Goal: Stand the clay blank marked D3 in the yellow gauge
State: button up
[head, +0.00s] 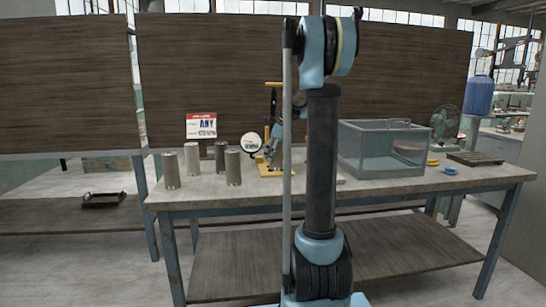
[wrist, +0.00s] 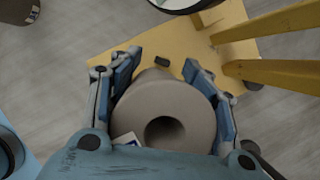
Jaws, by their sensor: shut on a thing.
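A grey clay blank (wrist: 190,100) with a round hole in its end is between the two fingers of my gripper (wrist: 163,66), which is shut on it. A small white label shows at its lower left edge, but its mark is unreadable. The yellow gauge (wrist: 110,65) lies behind and below the blank in the wrist view; I cannot tell whether the blank touches it.
Several other clay blanks (head: 171,171) stand upright on the bench (head: 400,190) left of the gauge. One blank (wrist: 18,10) shows in the wrist view's top left corner. A round dial (head: 251,142) and a sign (head: 201,126) stand near the gauge. A clear bin (head: 375,163) stands to the right.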

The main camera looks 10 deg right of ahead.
jog(key=o, duration=1.6)
jog(key=shift+r, duration=0.15)
jog(key=v, duration=1.2)
jog(key=s+a+f+n+h, duration=0.1)
jog(key=s+f+n, duration=0.3)
jog(key=s, duration=0.4)
jog(key=s+a+f+n, duration=0.1)
jog(key=s+f+n, duration=0.2)
jog(key=s+n, duration=0.35)
jog(key=s+a+f+n+h, duration=0.1)
jog(key=s+f+n, duration=0.25)
jog(key=s, duration=0.65)
jog(key=s+f+n, duration=0.4)
jog(key=s+f, duration=0.1)
jog(key=s+f+n+h, duration=0.1)
jog(key=s+f+n, duration=0.3)
jog(key=s+f, duration=0.2)
jog(key=s+f+n, duration=0.3)
jog(key=s+f, duration=0.3)
jog(key=shift+d+n+g+h, duration=0.3)
jog(key=shift+d+n, duration=0.1)
